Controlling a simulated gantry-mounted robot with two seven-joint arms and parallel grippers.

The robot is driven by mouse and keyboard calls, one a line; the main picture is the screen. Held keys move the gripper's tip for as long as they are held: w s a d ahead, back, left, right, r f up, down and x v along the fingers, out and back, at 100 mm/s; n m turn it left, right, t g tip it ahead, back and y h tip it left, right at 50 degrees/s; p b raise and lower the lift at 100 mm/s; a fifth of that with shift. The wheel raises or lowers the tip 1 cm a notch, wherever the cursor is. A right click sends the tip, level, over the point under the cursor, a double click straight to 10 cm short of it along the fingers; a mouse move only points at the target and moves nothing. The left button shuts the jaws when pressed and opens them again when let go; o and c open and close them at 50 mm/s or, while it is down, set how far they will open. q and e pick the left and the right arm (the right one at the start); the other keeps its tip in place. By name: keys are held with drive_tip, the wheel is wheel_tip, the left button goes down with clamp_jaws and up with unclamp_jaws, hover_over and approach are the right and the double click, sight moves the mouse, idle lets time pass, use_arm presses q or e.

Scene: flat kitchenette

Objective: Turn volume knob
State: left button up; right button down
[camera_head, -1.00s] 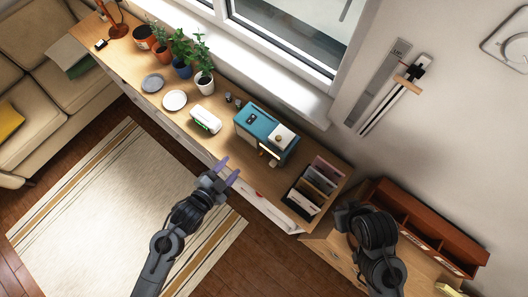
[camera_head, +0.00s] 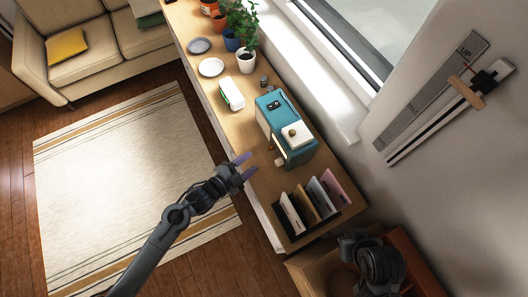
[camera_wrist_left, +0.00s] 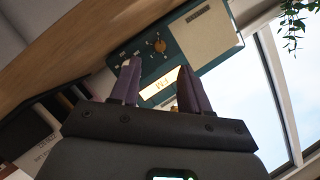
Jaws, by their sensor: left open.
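A teal and cream radio (camera_head: 287,128) stands on the long wooden counter in the head view. In the left wrist view, the radio (camera_wrist_left: 188,44) lies ahead of the fingers, with a brass knob (camera_wrist_left: 159,45) and a lit dial (camera_wrist_left: 158,86). Something brass between the fingers is mostly hidden. My right arm (camera_head: 378,264) shows at bottom right; its fingers are not visible.
A dark rack of upright cards or records (camera_head: 308,208) stands right of the gripper on the counter (camera_head: 237,127). A white device (camera_head: 231,93), two plates and potted plants stand farther back. The window and wall bound the far side. Rug and floor are clear.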

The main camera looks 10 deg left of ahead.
sight(268, 149)
use_arm(q)
drive_tip(key=x, duration=0.8)
clamp_jaws()
